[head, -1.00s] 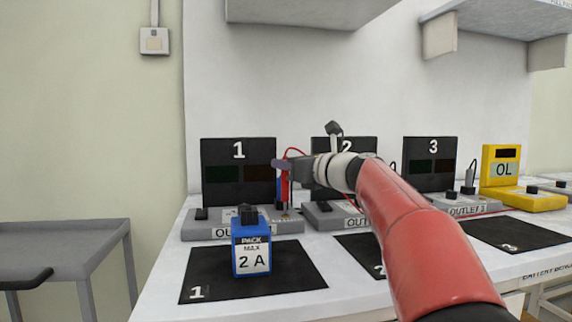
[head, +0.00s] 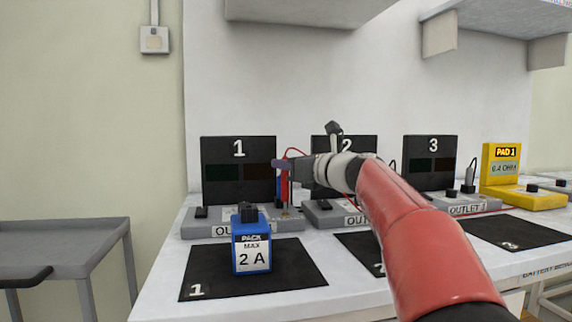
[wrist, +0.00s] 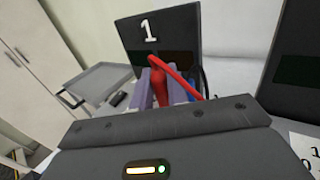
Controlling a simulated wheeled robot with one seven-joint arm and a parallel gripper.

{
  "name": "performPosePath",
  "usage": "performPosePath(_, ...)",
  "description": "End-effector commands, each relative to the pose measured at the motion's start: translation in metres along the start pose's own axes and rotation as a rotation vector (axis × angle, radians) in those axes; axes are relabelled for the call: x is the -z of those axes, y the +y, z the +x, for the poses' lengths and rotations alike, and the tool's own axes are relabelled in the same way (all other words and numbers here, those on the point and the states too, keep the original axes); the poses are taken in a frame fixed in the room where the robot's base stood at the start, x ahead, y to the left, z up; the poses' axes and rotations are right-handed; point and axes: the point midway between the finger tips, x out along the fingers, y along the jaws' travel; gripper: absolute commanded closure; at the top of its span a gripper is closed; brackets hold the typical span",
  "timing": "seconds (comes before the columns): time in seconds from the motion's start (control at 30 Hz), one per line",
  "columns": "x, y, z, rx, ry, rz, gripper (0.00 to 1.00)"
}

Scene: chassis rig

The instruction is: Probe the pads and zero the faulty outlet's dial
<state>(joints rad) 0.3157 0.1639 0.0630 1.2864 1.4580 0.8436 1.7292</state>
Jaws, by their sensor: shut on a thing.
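My gripper (head: 284,166) is shut on a red probe (head: 284,188), held upright over the right part of the outlet 1 base (head: 262,226). In the wrist view the red probe (wrist: 159,84) stands between the two fingers, its red lead curving off right. The probe tip is at or very near the base's pad; exact contact is too small to see. The yellow meter (head: 502,165) reads "PAD 1" with an ohm value, seemingly 0.4. Panel 1 (head: 222,150) stands behind. Panel 2 (head: 362,146) and its outlet are partly hidden by my arm. Panel 3 (head: 416,148) and outlet 3 (head: 470,208) stand right.
A blue pack (head: 251,246) marked "MAX 2 A" stands on black mat 1 (head: 300,272), in front of outlet 1. A grey cart (head: 70,240) is at the left. Shelves (head: 480,15) overhang the bench. Mat 3 (head: 520,236) is clear.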

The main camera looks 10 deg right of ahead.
Motion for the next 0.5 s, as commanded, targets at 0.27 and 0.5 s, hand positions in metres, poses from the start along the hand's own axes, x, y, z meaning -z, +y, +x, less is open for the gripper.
performPosePath(0.27,-0.021,0.0,0.0,0.0,0.001,0.0,1.0)
performPosePath(0.5,-0.04,0.0,0.0,0.0,0.0,0.0,1.0)
